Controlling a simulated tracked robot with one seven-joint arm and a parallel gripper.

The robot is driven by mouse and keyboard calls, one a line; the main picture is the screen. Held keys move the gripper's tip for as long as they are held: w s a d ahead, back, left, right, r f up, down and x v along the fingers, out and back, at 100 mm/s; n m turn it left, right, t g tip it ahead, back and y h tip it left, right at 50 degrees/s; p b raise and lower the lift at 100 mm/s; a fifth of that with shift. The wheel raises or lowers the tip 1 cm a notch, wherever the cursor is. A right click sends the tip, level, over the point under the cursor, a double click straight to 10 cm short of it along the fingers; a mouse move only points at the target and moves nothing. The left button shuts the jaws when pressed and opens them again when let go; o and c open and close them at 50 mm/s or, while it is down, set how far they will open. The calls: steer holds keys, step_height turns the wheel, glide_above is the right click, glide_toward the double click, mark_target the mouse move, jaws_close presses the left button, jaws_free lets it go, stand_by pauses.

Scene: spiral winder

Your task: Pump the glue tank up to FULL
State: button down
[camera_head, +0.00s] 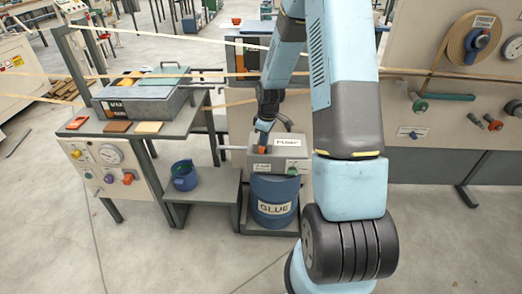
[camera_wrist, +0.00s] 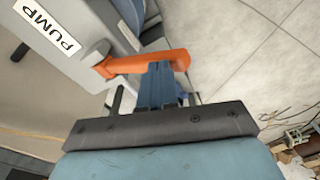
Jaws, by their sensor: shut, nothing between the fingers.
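The blue glue tank (camera_head: 274,190), with a GLUE label, stands on a low shelf in the head view. A grey pump box (camera_head: 285,152) marked PUMP sits on top of it; its PUMP label (camera_wrist: 47,32) shows at the upper left of the wrist view. An orange lever (camera_head: 262,150) sticks out from the box. In the wrist view the orange lever (camera_wrist: 130,63) crosses at my fingertips. My gripper (camera_head: 264,128) is shut and empty, above the lever in the head view. In the wrist view its fingers (camera_wrist: 159,72) meet at the lever; I cannot tell whether they touch it.
A bench with a grey box (camera_head: 142,98) and a gauge panel (camera_head: 112,165) is further left. A grey panel (camera_head: 430,115) with knobs and a reel is at right. The front floor is clear.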

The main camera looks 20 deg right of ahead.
mark_target(263, 151)
steer(key=shift+w+f, duration=0.1)
steer(key=shift+f, duration=0.95)
steer(key=shift+f, duration=2.15)
steer(key=shift+s+d+r, duration=0.3)
steer(key=shift+s+d, duration=0.2)
steer(key=shift+d, duration=0.05)
steer(key=shift+s+d+r, duration=0.25)
steer(key=shift+s+d, duration=0.25)
steer(key=shift+r, duration=0.1)
step_height(263, 151, up, 13)
steer(key=d, duration=0.1)
steer(key=shift+s+r, duration=0.2)
steer(key=shift+s, duration=0.25)
